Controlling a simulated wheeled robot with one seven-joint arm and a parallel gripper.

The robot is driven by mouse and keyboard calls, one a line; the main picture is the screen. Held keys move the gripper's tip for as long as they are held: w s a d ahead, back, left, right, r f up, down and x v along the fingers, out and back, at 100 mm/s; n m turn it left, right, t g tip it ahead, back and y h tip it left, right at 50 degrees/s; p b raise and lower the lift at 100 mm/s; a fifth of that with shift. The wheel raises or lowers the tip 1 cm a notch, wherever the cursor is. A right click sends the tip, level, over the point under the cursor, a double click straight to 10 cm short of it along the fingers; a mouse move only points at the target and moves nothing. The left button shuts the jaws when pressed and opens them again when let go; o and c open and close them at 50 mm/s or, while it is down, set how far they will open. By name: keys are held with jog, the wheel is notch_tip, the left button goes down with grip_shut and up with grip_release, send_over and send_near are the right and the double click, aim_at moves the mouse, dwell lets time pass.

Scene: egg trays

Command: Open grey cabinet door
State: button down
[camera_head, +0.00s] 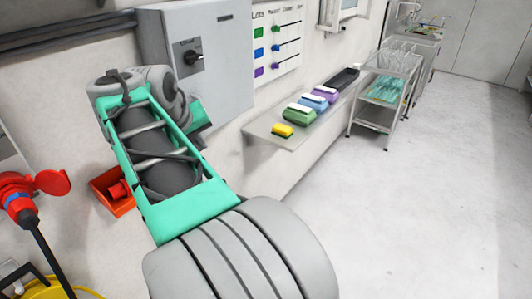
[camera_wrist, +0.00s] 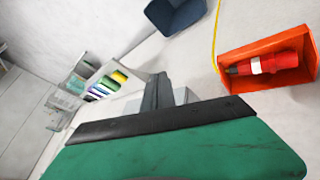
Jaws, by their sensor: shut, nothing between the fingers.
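The grey cabinet (camera_head: 228,75) is mounted on the wall at the upper middle of the head view. Its front looks closed. A black rotary knob (camera_head: 193,58) sits on a small plate on its left part. My arm stands in front of the wall, left of and below the cabinet, and hides part of its lower left. My gripper shows in the wrist view, with dark fingers (camera_wrist: 158,92) beyond a black-edged green body. The fingers are together with nothing seen between them. In the head view the fingertips are hidden behind my arm. The cabinet is not clearly identifiable in the wrist view.
A wall shelf (camera_head: 262,127) with coloured boxes and a yellow block (camera_head: 282,131) extends right of the cabinet. An orange bin (camera_wrist: 230,81) holding a red connector and a dark blue bin (camera_wrist: 165,22) are on the wall. The right floor is clear.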

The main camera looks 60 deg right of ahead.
jog(key=s+d+m+g+b, duration=0.1)
jog(key=s+d+m+g, duration=0.2)
jog(key=s+d, duration=0.6)
jog(key=s+d+f+b, duration=0.1)
jog(key=s+d+f, duration=0.1)
jog(key=d+f, duration=0.5)
jog(key=shift+d+h, duration=0.4)
jog(key=shift+d, duration=0.65)
jog(key=shift+r, duration=0.1)
